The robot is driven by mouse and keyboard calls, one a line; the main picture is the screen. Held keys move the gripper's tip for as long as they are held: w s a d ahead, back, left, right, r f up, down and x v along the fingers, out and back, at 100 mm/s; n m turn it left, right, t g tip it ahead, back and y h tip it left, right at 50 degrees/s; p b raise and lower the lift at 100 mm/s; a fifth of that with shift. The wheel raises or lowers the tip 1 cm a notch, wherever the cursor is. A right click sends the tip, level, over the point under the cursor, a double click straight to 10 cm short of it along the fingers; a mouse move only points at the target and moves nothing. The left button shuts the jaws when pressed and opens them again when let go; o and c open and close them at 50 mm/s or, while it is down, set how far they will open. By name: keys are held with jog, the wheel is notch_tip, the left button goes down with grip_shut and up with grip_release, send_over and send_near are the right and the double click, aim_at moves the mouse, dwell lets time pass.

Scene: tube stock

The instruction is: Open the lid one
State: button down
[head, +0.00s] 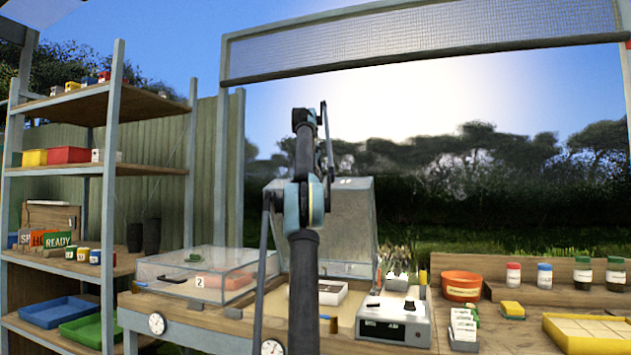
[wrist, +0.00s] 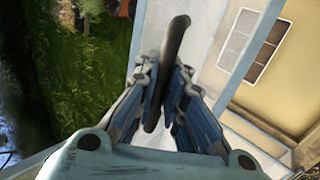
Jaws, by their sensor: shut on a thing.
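In the head view a clear lid (head: 345,225) stands raised and steeply tilted at the back of an open case on the bench. Its small label at the top edge is too small to read. My arm covers its left part. In the wrist view my gripper (wrist: 164,78) is shut on a dark bar-shaped handle (wrist: 177,38), which sticks up between the fingers. In the head view my gripper's fingers and the handle cannot be made out behind my arm.
A white tray (head: 333,293) lies inside the open case; a white tray also shows in the wrist view (wrist: 262,45). A grey instrument (head: 394,322) stands at its right. An orange bowl (head: 461,287) and several jars stand further right. Shelves (head: 85,170) stand at left.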

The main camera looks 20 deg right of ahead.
jog(key=c, duration=1.7)
grip_release()
jog(key=shift+s+a+r, duration=0.15)
jog(key=shift+r, duration=0.05)
jog(key=shift+o, duration=0.2)
jog(key=shift+f, duration=0.1)
jog(key=shift+v, duration=1.5)
jog(key=s+a, duration=0.7)
jog(key=s, duration=0.2)
jog(key=shift+a, duration=0.4)
jog(key=shift+f, duration=0.1)
